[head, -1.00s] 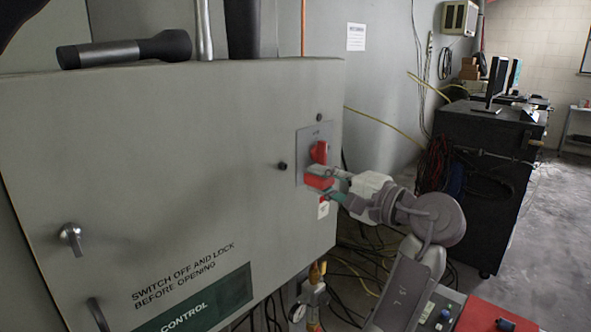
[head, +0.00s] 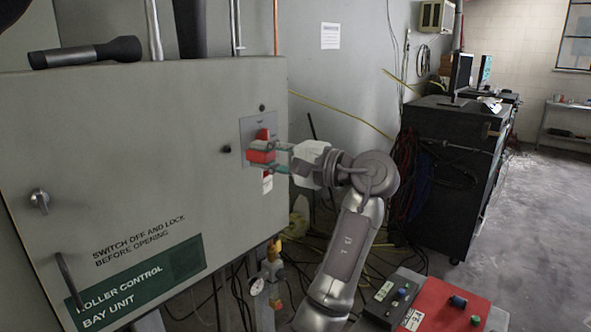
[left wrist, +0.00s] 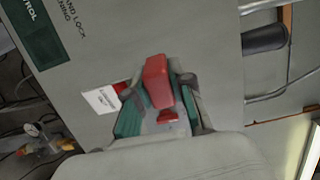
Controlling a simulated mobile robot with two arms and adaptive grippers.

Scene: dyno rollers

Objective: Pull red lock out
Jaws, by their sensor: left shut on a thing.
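The red lock (head: 260,155) is a small red block at the switch plate (head: 246,130) on the right side of the grey cabinet door. My left gripper (head: 266,157) is shut on it, with green pads on both sides. In the left wrist view, the lock (left wrist: 158,80) sits between the fingers (left wrist: 157,97). A red switch handle (head: 264,134) shows just above the lock, partly hidden by it. A white and red tag (head: 267,183) hangs below. I cannot tell whether the lock is clear of the plate. My right gripper is not in view.
The grey cabinet (head: 150,150) fills the left, with a black torch (head: 90,51) on top. A red control box (head: 435,308) stands at the lower right. Cables and a gauge (head: 257,287) lie below the cabinet. A black cabinet (head: 455,170) stands behind on the right.

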